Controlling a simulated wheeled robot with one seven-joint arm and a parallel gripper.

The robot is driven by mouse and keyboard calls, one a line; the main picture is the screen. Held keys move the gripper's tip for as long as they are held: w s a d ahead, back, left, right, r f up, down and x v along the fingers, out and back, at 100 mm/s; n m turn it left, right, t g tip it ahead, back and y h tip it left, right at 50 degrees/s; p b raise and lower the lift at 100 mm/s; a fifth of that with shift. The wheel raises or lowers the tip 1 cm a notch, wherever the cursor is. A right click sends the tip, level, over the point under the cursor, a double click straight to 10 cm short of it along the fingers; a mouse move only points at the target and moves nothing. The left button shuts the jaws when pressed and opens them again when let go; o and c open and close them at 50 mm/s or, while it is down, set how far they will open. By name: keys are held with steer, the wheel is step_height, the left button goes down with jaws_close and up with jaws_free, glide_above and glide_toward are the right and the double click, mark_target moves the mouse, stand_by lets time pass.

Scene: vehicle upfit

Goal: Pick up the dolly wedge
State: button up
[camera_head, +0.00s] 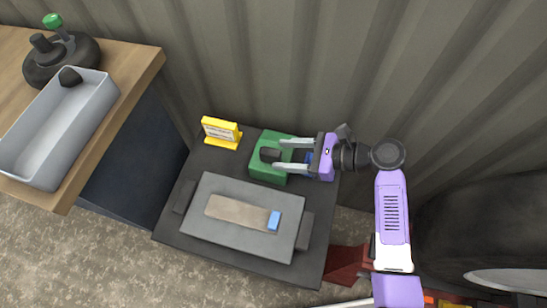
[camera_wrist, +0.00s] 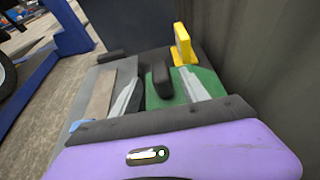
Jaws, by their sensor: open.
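In the wrist view the dark block (camera_wrist: 160,76) stands upright between the open fingers (camera_wrist: 158,88), on the green base (camera_wrist: 203,77). The fingers do not appear closed on it. My gripper hides part of the green base, and I cannot tell whether a finger touches the block.
A dark low platform (camera_head: 185,232) carries the green base, a yellow sign (camera_head: 221,132) and a grey box (camera_head: 215,187) with a brown strip and blue block (camera_head: 274,220). A corrugated wall (camera_head: 270,60) stands close behind. A wooden table (camera_head: 130,75) with a grey tray (camera_head: 92,125) is left.

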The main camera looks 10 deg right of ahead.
mark_target(261, 151)
steer(key=x, duration=0.7)
steer(key=shift+w+a+b, duration=0.25)
steer(key=shift+b, duration=0.1)
jaws_close()
stand_by(1.0)
steer(key=shift+r, duration=0.25)
